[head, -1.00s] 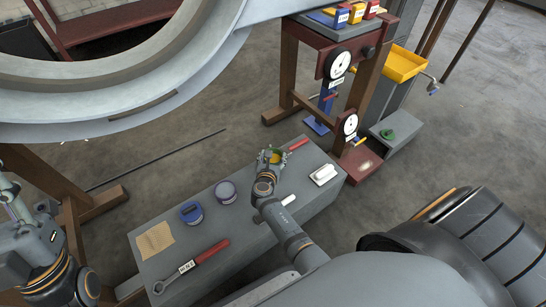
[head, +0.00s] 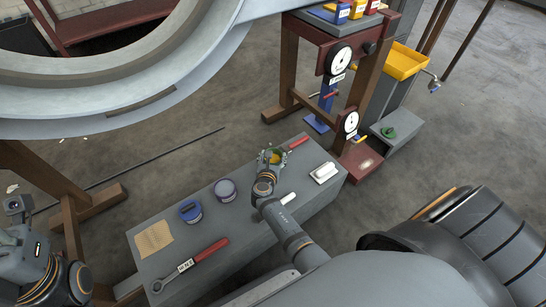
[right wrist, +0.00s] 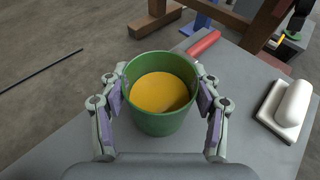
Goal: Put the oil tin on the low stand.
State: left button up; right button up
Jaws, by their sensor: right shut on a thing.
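The oil tin looks to be the open green tin (right wrist: 160,97) with amber liquid in it, upright in the right wrist view. My right gripper (right wrist: 162,100) is shut on it, one finger on each side. In the head view the right gripper (head: 270,160) is over the far side of the grey bench, and the tin is mostly hidden by it. A low grey block (head: 402,132) right of the red-brown frame may be the low stand; a green thing lies on it. My left arm shows at the lower left edge; its fingers cannot be made out.
A frame with dials (head: 340,58) stands behind. A large grey ring (head: 180,100) overhangs at upper left.

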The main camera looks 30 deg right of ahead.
jog(key=shift+f, duration=0.25)
dwell(0.4)
jog(key=o, duration=1.5)
jog(key=shift+o, duration=0.2)
